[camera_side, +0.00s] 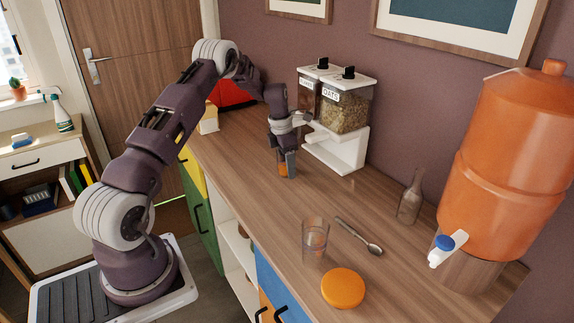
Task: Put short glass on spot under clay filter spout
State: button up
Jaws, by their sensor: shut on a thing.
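The orange clay filter (510,165) stands on a wooden base (466,272) at the right end of the counter. Its white spout with a blue tap (444,248) points left over the counter. My gripper (287,168) is far to the left of it, low over the counter in front of the cereal dispenser. It is shut on a small see-through glass (284,171) with an orange tint, which looks like the short glass; the fingers hide part of it. Whether its base touches the counter I cannot tell. A taller clear glass (315,242) stands upright nearer the camera.
A round orange disc (343,288) lies at the front edge. A spoon (358,236) lies right of the taller glass. A clear bottle (409,198) stands by the wall, left of the filter. The white-based dispenser (335,150) is behind my gripper.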

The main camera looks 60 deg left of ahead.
jog(key=shift+f, duration=0.15)
jog(key=o, duration=1.6)
